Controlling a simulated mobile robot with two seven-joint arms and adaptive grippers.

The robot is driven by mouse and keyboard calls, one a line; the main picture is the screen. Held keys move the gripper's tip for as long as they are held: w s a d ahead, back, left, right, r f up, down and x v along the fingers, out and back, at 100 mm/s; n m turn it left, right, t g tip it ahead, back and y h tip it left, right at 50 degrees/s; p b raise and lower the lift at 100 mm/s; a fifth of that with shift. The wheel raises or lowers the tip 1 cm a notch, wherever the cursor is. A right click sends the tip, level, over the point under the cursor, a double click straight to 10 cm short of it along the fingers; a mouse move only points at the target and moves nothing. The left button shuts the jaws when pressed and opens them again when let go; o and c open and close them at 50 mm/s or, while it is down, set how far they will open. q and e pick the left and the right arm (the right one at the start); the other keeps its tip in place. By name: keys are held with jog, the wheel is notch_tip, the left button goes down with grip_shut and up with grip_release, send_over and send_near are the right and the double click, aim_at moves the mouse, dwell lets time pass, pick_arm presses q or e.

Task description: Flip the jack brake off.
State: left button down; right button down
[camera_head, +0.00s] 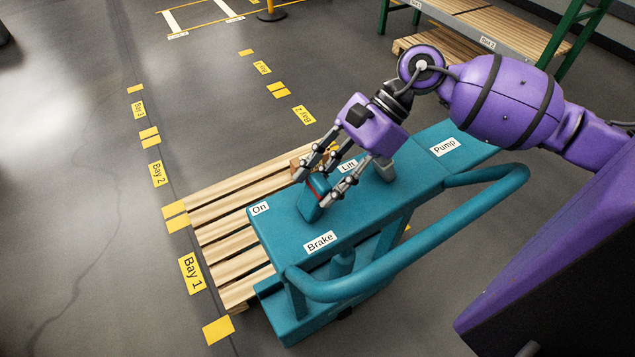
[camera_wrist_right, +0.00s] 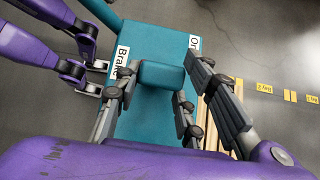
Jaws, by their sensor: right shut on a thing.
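The teal jack (camera_head: 285,225) stands over a pallet, its top plate labelled On, Brake, Lift and Pump. The brake lever (camera_head: 311,205) is a teal block rising from the plate between the On and Brake labels, with a red strip beside it. My right gripper (camera_head: 314,190) comes down from the upper right and is shut on the lever, a finger on each side. In the right wrist view the lever's end (camera_wrist_right: 162,75) shows between the fingers. The lever's base and exact tilt are partly hidden. My left gripper is not in the head view.
A teal handrail (camera_head: 400,270) curves along the jack's near side. A grey lever (camera_head: 384,168) stands by the Lift label. The wooden pallet (camera_head: 229,250) lies at left, beside yellow floor marks. A green-framed rack (camera_head: 565,30) stands at the back right. The floor at left is clear.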

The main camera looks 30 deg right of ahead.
jog(key=shift+s+d+f, duration=0.1)
jog(key=shift+d+f, duration=0.15)
jog(key=shift+f, duration=0.15)
jog(key=c, duration=1.4)
grip_release()
jog(key=shift+c, duration=0.2)
jog(key=o, duration=0.3)
jog(key=shift+d, duration=0.15)
jog(key=shift+r, duration=0.1)
jog(key=shift+r, duration=0.15)
jog(key=v, duration=1.1)
jog(key=shift+d+r, duration=0.25)
